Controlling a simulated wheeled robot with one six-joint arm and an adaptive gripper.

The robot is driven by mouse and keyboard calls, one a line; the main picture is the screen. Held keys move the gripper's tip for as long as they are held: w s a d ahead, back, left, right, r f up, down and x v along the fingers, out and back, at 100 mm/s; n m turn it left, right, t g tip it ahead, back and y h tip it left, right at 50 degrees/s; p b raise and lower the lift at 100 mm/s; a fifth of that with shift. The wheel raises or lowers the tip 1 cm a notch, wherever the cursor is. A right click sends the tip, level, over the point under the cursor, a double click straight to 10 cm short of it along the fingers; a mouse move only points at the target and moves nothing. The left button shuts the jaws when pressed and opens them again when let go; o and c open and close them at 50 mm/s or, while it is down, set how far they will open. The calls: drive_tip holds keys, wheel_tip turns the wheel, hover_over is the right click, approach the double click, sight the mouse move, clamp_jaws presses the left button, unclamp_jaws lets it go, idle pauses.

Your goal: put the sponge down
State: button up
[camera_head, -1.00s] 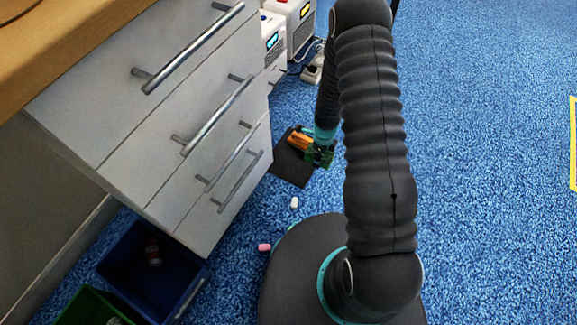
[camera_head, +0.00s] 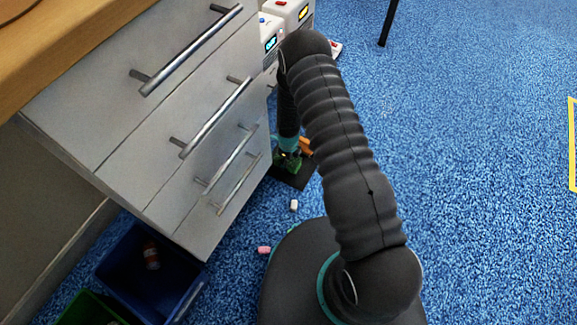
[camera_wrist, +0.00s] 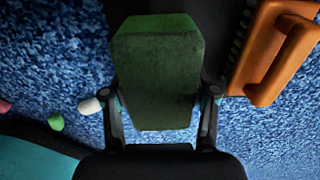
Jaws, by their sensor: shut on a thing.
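The sponge (camera_wrist: 157,75) is a green block held between the two fingers of my gripper (camera_wrist: 158,94) in the wrist view. In the head view, my gripper (camera_head: 289,156) is low beside the drawer unit, with green of the sponge (camera_head: 285,166) showing partly behind it. The sponge is over or near a dark mat (camera_head: 292,182) on the floor. I cannot tell whether it touches the mat.
An orange object with a handle (camera_wrist: 262,60) lies just right of the sponge. Small white (camera_head: 294,205) and pink (camera_head: 264,250) pieces lie on the blue carpet. A drawer unit (camera_head: 150,130) and a blue bin (camera_head: 125,275) stand left. Open carpet lies right.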

drive_tip(key=shift+f, duration=1.9)
drive_tip(key=shift+f+b, duration=0.2)
drive_tip(key=shift+b, duration=0.1)
drive_tip(key=o, duration=1.5)
drive_tip(key=shift+o, duration=0.2)
drive_tip(key=shift+r, duration=0.15)
wheel_tip(320, 180, up, 12)
drive_tip(key=shift+r+p, duration=0.1)
drive_tip(key=shift+p, duration=0.4)
